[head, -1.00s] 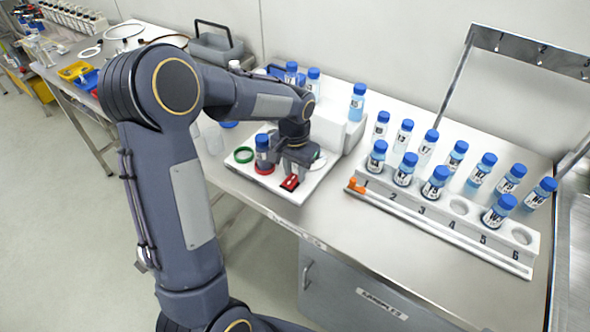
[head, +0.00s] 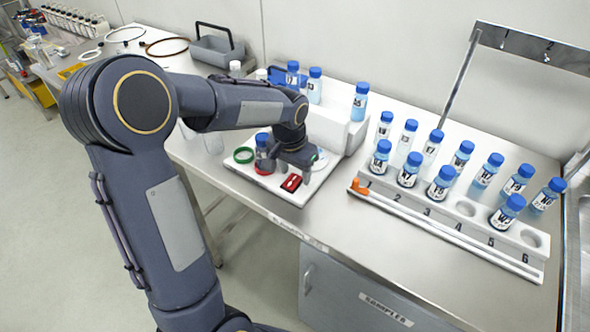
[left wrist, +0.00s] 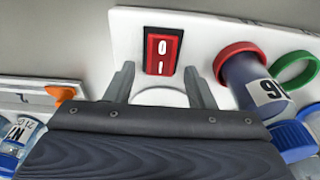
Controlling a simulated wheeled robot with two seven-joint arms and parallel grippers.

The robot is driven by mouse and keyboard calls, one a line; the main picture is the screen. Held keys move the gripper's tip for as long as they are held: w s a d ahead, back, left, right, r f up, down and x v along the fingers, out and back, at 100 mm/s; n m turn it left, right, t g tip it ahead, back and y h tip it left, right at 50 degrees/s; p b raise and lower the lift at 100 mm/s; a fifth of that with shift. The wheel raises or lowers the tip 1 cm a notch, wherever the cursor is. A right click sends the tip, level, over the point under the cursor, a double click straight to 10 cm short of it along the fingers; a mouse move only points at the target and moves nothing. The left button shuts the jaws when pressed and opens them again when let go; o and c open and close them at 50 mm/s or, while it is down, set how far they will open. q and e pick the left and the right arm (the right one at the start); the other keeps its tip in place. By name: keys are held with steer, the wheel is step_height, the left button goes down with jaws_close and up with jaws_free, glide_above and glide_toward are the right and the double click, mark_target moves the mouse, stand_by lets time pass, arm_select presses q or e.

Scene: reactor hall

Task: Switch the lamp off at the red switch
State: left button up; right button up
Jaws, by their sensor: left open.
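The red switch (head: 291,182) sits at the front of a white base plate (head: 297,198). In the left wrist view the red switch (left wrist: 163,51) shows a rocker marked 0 and I; I cannot tell which side is pressed. My left gripper (head: 297,166) is open just behind and above the switch. In the left wrist view its fingers (left wrist: 160,78) stand apart, empty, with the switch beyond their tips and between their lines. A pale round disc (left wrist: 160,97) lies between the fingers, partly hidden by the gripper. I cannot identify the lamp or whether it is lit. My right gripper is not in view.
A sample rack (head: 450,233) with several blue-capped bottles and an orange piece (head: 360,187) is at right. Bare bench lies between.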

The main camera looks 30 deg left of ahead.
mark_target(292, 181)
arm_select(q)
step_height(292, 181, up, 8)
steer(key=s, duration=0.1)
steer(key=shift+f, duration=0.15)
steer(key=shift+s, duration=0.15)
stand_by(0.4)
steer(key=s+d+n+t+h, duration=0.1)
steer(key=s+d+t, duration=0.1)
steer(key=s, duration=0.8)
steer(key=s+d+f+n+t+h, duration=0.1)
steer(key=s+d, duration=0.4)
steer(key=s, duration=0.6)
steer(key=shift+s+d+n+t+h, duration=0.2)
steer(key=shift+n+t+h, duration=0.15)
steer(key=shift+h, duration=0.45)
